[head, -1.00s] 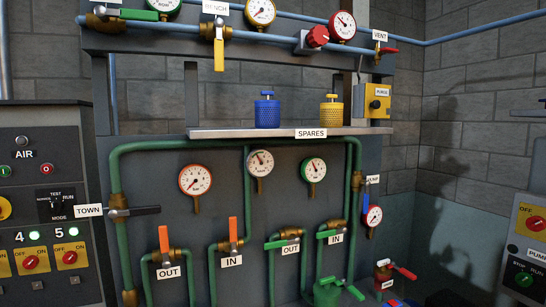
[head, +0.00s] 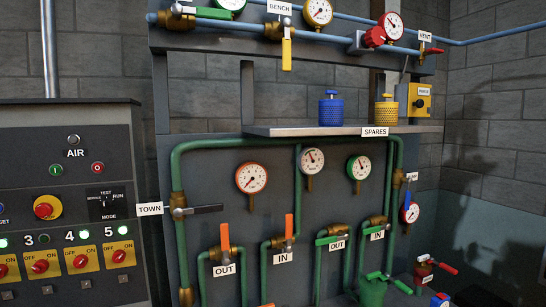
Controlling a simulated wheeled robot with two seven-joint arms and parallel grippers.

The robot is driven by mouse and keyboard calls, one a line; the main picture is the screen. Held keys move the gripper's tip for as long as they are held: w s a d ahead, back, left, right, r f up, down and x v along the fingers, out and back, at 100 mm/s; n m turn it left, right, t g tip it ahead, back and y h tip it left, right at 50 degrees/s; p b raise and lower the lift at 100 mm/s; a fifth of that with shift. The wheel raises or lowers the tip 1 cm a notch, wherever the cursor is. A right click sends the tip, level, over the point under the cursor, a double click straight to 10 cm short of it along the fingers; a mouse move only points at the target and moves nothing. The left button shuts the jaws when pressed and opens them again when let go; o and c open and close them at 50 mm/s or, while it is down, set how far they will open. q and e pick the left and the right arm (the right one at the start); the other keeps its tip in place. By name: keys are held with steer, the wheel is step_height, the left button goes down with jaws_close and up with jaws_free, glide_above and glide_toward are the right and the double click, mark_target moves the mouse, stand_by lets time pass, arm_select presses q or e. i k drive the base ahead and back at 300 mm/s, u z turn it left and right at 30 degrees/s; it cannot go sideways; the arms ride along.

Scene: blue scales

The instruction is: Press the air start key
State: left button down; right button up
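The air start key is the small green round button marked "I" (head: 55,170) under the AIR label (head: 75,154), on the dark control panel (head: 30,125) at the left of the head view. A red button marked "O" (head: 97,168) sits just right of it. A round lamp (head: 73,139) is above the label and looks unlit. Neither of my grippers shows in the head view, so I cannot see where they are relative to the button.
Below the keys are a red-on-yellow knob (head: 47,207), a mode switch (head: 103,201) and several yellow OFF/ON switches (head: 80,261). Right of the panel stands a pipe board with gauges (head: 251,178) and orange-handled valves (head: 225,238). The TOWN valve's black handle (head: 205,209) is near the panel's right edge.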

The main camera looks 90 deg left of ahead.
mark_target(56, 169)
steer(key=z, duration=0.05)
steer(key=k, duration=1.9)
steer(key=u, duration=1.75)
